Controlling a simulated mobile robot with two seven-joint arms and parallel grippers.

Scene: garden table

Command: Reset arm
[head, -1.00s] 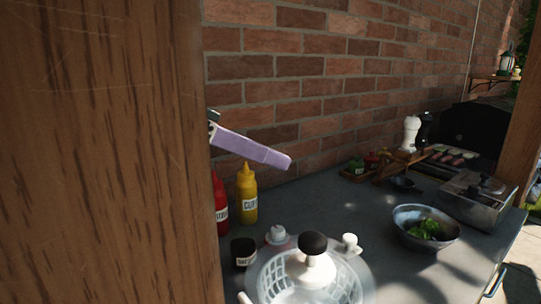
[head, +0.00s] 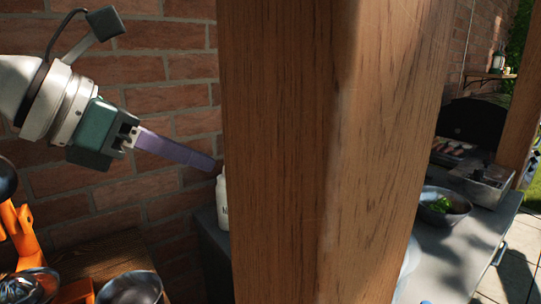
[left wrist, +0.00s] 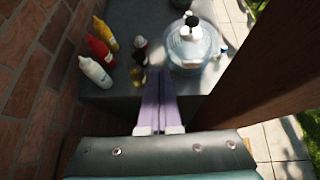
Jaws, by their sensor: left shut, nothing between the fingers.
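My left gripper (head: 212,163) has purple fingers and comes in from the left in the head view. Its fingers are together and empty, pointing right and slightly down in front of the brick wall. The tips end close to the wooden post's left edge in the picture, above a white bottle (head: 222,205). In the left wrist view the purple fingers (left wrist: 160,72) lie side by side above the grey counter (left wrist: 120,97). My right gripper is not in view.
A thick wooden post (head: 330,150) hides much of the counter. An orange appliance (head: 22,238) and a metal bowl (head: 130,288) stand lower left.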

